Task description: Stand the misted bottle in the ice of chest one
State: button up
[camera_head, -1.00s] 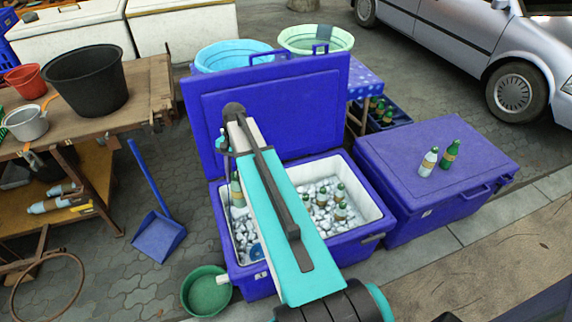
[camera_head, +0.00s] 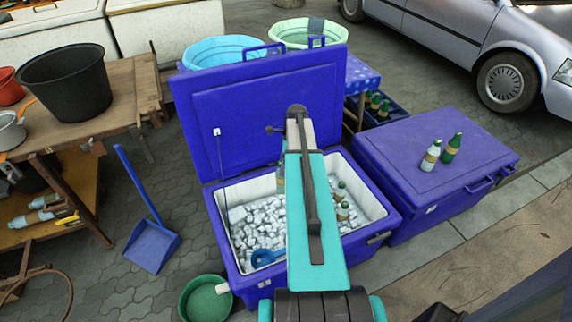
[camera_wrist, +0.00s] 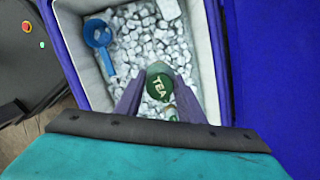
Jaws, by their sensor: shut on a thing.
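The open blue chest (camera_head: 379,205) has pale inner walls and ice (camera_head: 245,220) inside. Two green bottles, one behind (camera_head: 341,190) and one nearer (camera_head: 342,211), stand in the ice to the right. My arm hides the gripper in the head view.
A blue scoop (camera_head: 265,257) lies in the ice, front left. The raised lid (camera_head: 250,115) stands behind. A closed blue chest (camera_head: 395,160) at right carries a pale bottle (camera_head: 430,156) and a green bottle (camera_head: 452,147). The left ice area is free of bottles.

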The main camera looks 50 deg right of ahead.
jog(key=d, duration=0.1)
jog(key=d+m, duration=0.1)
jog(key=d+f, duration=0.1)
jog(key=shift+s+f+m, duration=0.1)
jog(key=shift+s+m, duration=0.25)
jog(key=shift+m, duration=0.05)
jog(key=shift+f+b, duration=0.2)
jog(key=shift+b, duration=0.1)
jog(key=s+d+b+x, duration=0.1)
jog(key=b+x, duration=0.5)
jog(key=x, duration=0.6)
jog(key=s+d+f+b+x, duration=0.1)
jog(key=s+d+b+x, duration=0.1)
jog(key=b+x, duration=0.5)
jog(key=d+x, duration=0.1)
jog(key=x, duration=0.4)
jog(key=shift+a+f, duration=0.2)
jog(key=shift+f, duration=0.25)
dwell(0.6)
jog(key=shift+s, duration=0.1)
dwell(0.7)
